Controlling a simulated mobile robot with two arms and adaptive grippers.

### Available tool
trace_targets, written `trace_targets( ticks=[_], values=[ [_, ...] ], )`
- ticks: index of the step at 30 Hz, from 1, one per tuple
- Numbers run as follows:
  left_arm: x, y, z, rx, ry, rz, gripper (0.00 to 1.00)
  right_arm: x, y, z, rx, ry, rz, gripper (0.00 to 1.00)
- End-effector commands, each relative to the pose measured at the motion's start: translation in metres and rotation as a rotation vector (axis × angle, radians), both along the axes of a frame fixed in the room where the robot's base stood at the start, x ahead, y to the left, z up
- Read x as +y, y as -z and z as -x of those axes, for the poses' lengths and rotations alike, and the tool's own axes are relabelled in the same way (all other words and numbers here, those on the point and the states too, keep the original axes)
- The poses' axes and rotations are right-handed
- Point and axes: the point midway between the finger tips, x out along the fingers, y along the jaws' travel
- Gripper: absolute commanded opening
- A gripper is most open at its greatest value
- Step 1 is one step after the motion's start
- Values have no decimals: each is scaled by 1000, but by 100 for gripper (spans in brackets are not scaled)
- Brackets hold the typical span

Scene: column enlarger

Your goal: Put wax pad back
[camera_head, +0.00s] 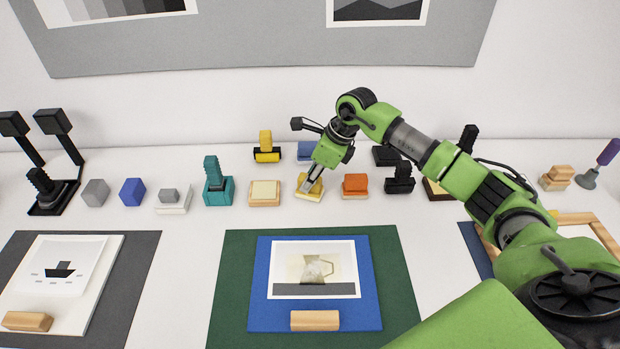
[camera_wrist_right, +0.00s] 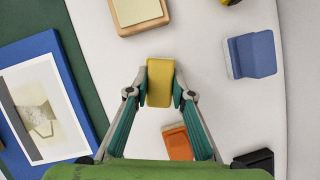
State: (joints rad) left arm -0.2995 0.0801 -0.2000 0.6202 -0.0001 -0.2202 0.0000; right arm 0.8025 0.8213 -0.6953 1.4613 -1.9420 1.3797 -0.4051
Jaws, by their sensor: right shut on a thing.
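My left gripper is not in view.
A wooden tray with a cream pad (camera_head: 264,200) stands left of the block, and an orange block (camera_head: 355,184) stands to the right. A blue block (camera_wrist_right: 252,54) is behind. A blue board with a print (camera_head: 315,270) lies in front on a green mat (camera_head: 225,300).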

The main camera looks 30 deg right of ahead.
Motion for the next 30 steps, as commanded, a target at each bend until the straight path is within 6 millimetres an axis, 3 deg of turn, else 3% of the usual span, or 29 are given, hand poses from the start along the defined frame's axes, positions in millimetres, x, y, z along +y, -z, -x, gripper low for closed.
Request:
trace_targets(
  ticks=[11,12,14,15,30],
  values=[
    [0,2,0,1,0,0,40,0,2,0,-1,0,0,0],
    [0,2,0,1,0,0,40,0,2,0,-1,0,0,24],
    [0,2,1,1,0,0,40,0,2,0,-1,0,0,40],
    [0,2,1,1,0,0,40,0,2,0,-1,0,0,41],
    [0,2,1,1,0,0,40,0,3,0,1,0,1,41]
  ],
)
